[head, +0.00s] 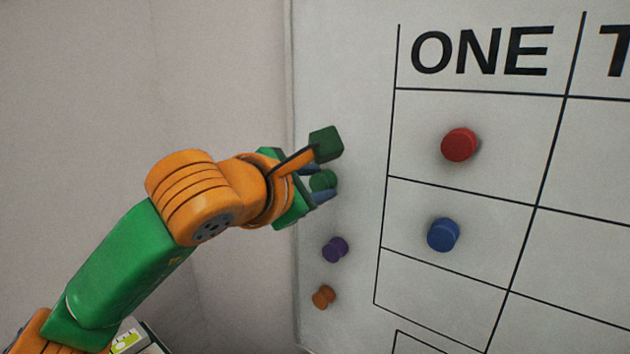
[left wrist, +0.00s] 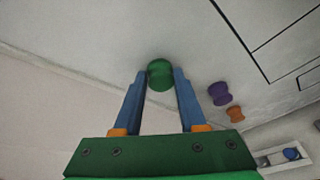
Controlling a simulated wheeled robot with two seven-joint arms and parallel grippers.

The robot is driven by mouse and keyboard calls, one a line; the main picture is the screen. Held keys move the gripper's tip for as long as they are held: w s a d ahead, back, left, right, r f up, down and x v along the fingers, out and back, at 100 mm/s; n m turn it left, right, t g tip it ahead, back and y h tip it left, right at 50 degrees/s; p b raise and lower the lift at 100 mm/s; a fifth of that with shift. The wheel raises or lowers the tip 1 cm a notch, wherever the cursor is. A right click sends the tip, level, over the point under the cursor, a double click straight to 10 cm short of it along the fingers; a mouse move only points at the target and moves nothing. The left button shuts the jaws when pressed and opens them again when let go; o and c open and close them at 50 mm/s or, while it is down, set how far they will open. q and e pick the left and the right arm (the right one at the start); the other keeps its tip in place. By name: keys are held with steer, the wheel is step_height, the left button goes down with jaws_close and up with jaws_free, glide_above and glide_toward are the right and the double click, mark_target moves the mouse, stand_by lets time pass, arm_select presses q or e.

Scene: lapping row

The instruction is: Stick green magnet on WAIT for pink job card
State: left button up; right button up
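The green magnet (head: 322,181) is a round spool-shaped knob near the left edge of the whiteboard (head: 350,60). My left gripper (head: 316,182) has its two blue-grey fingers on either side of it. In the left wrist view the green magnet (left wrist: 160,75) fills the space between the fingertips (left wrist: 160,78), so the gripper looks shut on it. It looks off the line of the other spare magnets and seems held just off the board; the exact gap is hard to tell. The WAIT heading and the pink job card are not in view. My right gripper is not in view.
A purple magnet (head: 335,249) and an orange magnet (head: 323,297) sit below on the board's left margin. Under the ONE heading (head: 482,50) are a red magnet (head: 459,145) and a blue magnet (head: 443,235) in separate cells. Plain wall lies left of the board.

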mark_target(315, 187)
arm_select(q)
jaws_close()
steer(key=shift+s+a+b, duration=0.1)
steer(key=shift+s+b, duration=0.05)
steer(key=shift+b, duration=0.15)
steer(key=shift+s+a+b, duration=0.75)
steer(key=shift+s+a, duration=0.05)
steer(key=shift+s, duration=0.25)
